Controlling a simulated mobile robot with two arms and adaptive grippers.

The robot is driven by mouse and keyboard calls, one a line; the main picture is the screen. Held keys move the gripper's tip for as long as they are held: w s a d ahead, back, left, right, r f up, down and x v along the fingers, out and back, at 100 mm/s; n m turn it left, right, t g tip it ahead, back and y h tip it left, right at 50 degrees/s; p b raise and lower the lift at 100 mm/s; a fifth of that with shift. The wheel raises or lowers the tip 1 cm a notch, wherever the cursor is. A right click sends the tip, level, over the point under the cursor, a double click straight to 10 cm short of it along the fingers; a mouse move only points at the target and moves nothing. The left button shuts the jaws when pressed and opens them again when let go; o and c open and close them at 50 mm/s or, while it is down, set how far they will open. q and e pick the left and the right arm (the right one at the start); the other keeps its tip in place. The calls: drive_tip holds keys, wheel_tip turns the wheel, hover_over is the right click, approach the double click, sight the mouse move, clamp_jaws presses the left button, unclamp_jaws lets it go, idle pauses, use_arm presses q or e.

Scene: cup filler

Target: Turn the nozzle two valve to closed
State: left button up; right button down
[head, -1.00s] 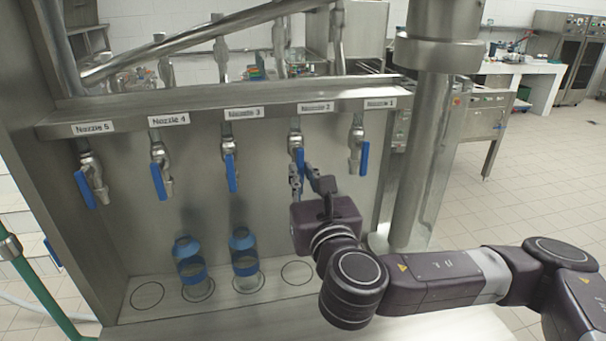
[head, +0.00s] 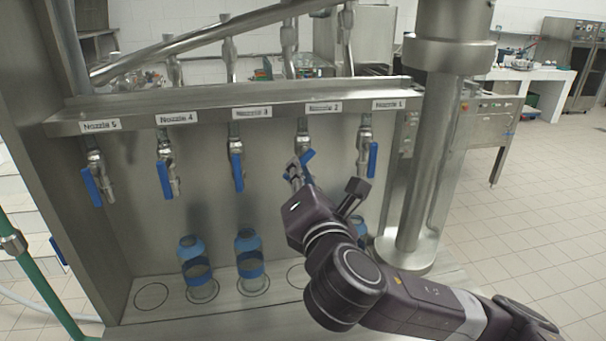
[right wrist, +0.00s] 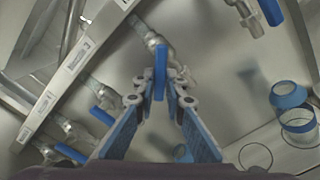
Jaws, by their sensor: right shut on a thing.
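The nozzle two valve (head: 303,145) is a metal tap under the label "Nozzle 2" (head: 324,108). Its blue handle (head: 307,157) stands tilted, unlike the hanging handles of the other nozzles. My right gripper (head: 298,175) reaches up to it from below right and is rolled over. In the right wrist view the blue handle (right wrist: 160,75) stands between the tips of my blue-padded fingers (right wrist: 166,92), which are shut on it. The fingers hide part of the tap in the head view. My left gripper is not in view.
Nozzle 1's blue handle (head: 373,159) is close to the right of my gripper; nozzle 3's blue handle (head: 238,171) is to the left. Blue-banded bottles (head: 196,268) (head: 249,262) stand on the shelf below. A thick metal column (head: 425,160) stands at right.

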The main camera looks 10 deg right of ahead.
drive_tip(key=shift+a+r+m+p, duration=0.15)
drive_tip(key=shift+r+m+p, duration=0.15)
drive_tip(key=shift+m, duration=1.15)
drive_tip(key=shift+a+r+m+p, duration=0.1)
drive_tip(key=shift+r+m+p, duration=0.15)
drive_tip(key=shift+m, duration=1.15)
drive_tip(key=shift+a+r+m+p, duration=0.2)
drive_tip(key=shift+r+m, duration=0.15)
drive_tip(key=shift+m, duration=1.1)
drive_tip(key=c, duration=2)
unclamp_jaws()
drive_tip(key=shift+r, duration=0.15)
